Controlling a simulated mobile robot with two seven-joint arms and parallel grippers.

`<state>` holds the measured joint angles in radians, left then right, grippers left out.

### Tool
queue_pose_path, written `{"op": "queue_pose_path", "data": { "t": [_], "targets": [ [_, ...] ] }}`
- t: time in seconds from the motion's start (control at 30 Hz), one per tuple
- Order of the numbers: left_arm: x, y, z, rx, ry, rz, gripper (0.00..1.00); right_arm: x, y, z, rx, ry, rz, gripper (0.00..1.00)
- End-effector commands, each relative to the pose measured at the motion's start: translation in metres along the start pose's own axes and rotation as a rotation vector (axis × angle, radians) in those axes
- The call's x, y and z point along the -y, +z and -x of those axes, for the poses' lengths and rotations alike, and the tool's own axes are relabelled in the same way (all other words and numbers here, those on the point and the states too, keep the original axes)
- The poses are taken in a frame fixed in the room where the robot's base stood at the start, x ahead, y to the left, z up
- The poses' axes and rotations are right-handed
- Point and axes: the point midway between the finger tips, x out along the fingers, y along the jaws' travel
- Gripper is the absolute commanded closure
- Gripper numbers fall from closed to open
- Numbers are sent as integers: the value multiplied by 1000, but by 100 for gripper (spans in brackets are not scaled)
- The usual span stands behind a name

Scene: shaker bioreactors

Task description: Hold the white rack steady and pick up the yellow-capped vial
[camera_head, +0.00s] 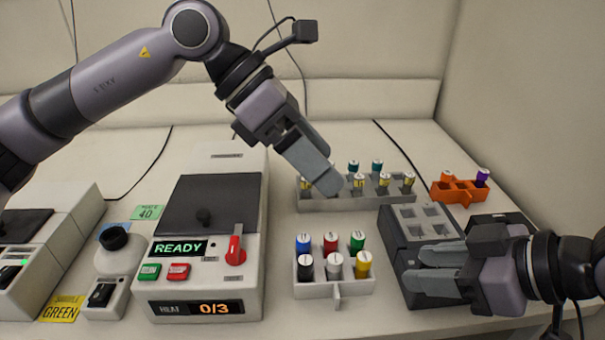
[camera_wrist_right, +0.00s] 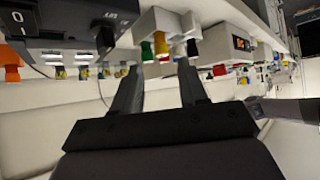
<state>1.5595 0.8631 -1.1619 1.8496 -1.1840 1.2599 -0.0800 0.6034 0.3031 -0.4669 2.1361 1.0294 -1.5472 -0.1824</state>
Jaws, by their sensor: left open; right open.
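The white rack (camera_head: 337,291) stands at the front centre of the table, with blue, red and green caps in its back row and black, white and yellow caps in its front row. The yellow-capped vial (camera_head: 363,263) is upright at its front right corner. My left gripper (camera_head: 328,190) is open, above and behind the white rack, by the grey rack. My right gripper (camera_head: 418,268) is open and empty, to the right of the white rack, pointing left. In the right wrist view, the yellow cap (camera_wrist_right: 161,46) shows beyond the open fingers (camera_wrist_right: 157,78), apart from them.
A long grey rack (camera_head: 340,203) with several vials stands behind. A dark grey block with square wells (camera_head: 400,240) is beside my right gripper. An orange rack (camera_head: 455,193) is at the back right. A machine reading READY (camera_head: 200,285) stands left of the white rack.

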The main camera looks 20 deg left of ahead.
Motion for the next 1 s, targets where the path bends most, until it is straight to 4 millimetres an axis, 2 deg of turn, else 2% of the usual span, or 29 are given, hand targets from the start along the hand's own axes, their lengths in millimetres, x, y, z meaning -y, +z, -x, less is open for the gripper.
{"op": "queue_pose_path", "data": {
  "t": [0.03, 0.1, 0.2, 0.4, 0.63, 1.0],
  "targets": [
    [-2, -15, -22, -112, 8, -8, 0, 0, 0, 0, 0, 0, 0, 57],
    [-7, -36, -44, -260, 38, -14, 0, 0, 0, 0, 0, 0, 0, 57],
    [-13, -62, -67, -443, 88, -27, 0, 0, 0, 0, 0, 0, 0, 57],
    [-22, -92, -85, -667, 177, -47, 0, 0, 0, 0, 0, 0, 0, 57],
    [-26, -108, -96, -727, 205, -51, 0, 0, 0, 0, 0, 0, 0, 57],
    [-36, -140, -133, -722, 203, -51, 0, 0, 0, 0, 0, 0, 0, 57]
  ]
}}
